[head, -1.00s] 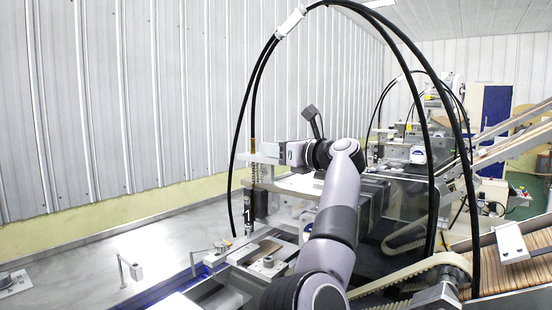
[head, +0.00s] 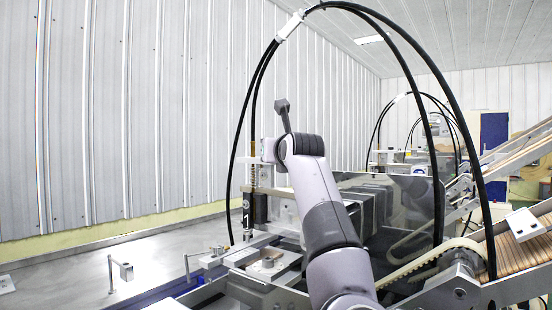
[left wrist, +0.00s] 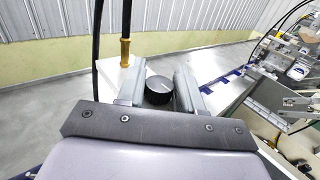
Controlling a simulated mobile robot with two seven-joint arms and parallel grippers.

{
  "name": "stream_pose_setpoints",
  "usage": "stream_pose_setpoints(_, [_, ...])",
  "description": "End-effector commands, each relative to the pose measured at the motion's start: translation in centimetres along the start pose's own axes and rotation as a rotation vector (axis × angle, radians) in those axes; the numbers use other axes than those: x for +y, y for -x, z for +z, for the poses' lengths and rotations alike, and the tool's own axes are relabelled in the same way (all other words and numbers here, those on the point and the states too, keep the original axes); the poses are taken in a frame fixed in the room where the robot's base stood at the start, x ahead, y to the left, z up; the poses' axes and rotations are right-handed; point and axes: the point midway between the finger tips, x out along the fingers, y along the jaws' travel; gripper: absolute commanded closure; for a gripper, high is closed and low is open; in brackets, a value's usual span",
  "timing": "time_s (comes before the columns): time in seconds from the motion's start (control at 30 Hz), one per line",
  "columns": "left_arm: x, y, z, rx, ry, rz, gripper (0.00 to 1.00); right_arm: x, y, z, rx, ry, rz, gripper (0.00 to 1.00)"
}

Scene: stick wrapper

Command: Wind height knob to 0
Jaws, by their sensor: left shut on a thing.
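The height knob (left wrist: 159,90) is a black round knob with a pale mark on its top. In the left wrist view it sits between the two grey fingers of my left gripper (left wrist: 160,88), which is shut on it. In the head view my left arm reaches up over the stick wrapper machine, and its forearm and wrist hide the knob and the gripper's fingers. I cannot read any scale or number by the knob. My right gripper shows in neither view.
Black hoses (head: 411,62) arch over the machine. A brass-coloured rod (left wrist: 125,50) stands beside the gripper. A toothed belt (head: 425,262) and a slatted conveyor (head: 510,252) lie to the right. Open grey floor (head: 70,285) is at the left.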

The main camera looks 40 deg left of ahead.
Motion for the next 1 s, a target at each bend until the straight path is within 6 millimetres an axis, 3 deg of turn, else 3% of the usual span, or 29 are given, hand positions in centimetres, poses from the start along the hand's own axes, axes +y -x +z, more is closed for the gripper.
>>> stream_pose_setpoints(0.57, [-0.04,0.0,-0.08,0.005,-0.002,-0.027,0.95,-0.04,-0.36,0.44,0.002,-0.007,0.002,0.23])
stream_pose_setpoints(0.6, [-0.04,0.0,-0.08,0.005,-0.002,-0.027,0.61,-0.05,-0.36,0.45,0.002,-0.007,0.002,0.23])
stream_pose_setpoints(0.67, [-0.04,0.0,-0.08,0.004,-0.002,-0.027,0.45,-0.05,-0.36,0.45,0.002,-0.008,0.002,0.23])
stream_pose_setpoints(1.0, [-0.04,0.01,-0.04,0.002,-0.002,-0.027,0.45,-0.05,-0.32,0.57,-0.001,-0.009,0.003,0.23])
